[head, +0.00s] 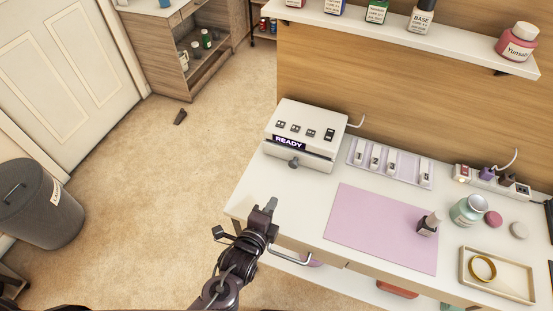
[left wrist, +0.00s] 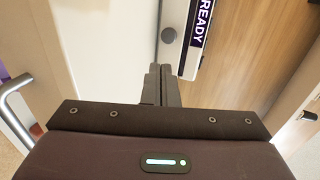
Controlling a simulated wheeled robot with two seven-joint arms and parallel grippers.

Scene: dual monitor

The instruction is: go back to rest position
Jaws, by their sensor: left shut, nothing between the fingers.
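My left gripper (head: 270,205) is shut and empty. In the head view it is over the left front edge of the white table (head: 318,193), in front of the white device (head: 304,133). The device carries a dark label reading READY and a round grey knob on its front. In the left wrist view the shut fingers (left wrist: 162,84) point toward the device, whose READY label (left wrist: 197,35) shows at the top. The fingers appear apart from the device. My right gripper is not in view.
A pink mat (head: 375,222) with a dark small bottle (head: 427,226) lies right of my left gripper. A lilac tray (head: 388,166), a jar (head: 467,210) and a box with a yellow ring (head: 500,288) are further right. A bin (head: 40,205) stands left; the floor between is mostly clear.

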